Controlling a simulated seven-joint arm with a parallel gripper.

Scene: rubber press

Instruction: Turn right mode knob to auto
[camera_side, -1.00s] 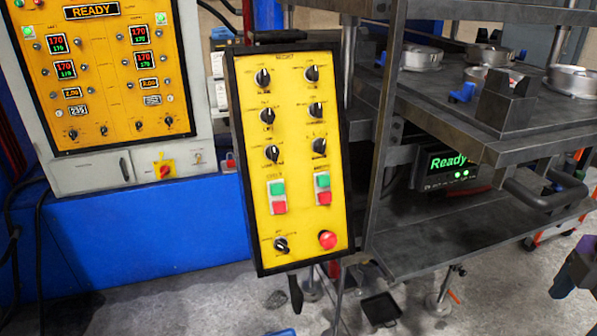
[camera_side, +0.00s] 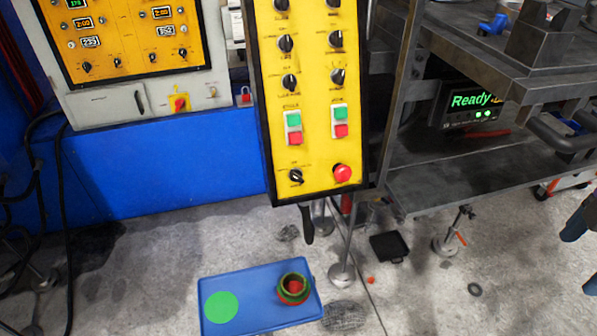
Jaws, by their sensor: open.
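The yellow control panel (camera_side: 313,160) with a black frame hangs upright in the middle, its top cut off by the picture edge. It carries two columns of black knobs. The right column shows a knob (camera_side: 336,39) and a lower knob (camera_side: 338,76); the left column shows a knob (camera_side: 285,44) and a lower knob (camera_side: 290,82). One more knob (camera_side: 295,176) sits at the bottom left. The labels are too small to read, so I cannot tell which is the right mode knob or its setting. I cannot make out my gripper.
A red round button (camera_side: 343,173) and green-and-red button pairs share the panel. Left is a second yellow panel (camera_side: 120,62). Right is the metal press with a "Ready" display (camera_side: 470,100). A blue tray (camera_side: 255,271) with a green disc and red-green rings is below.

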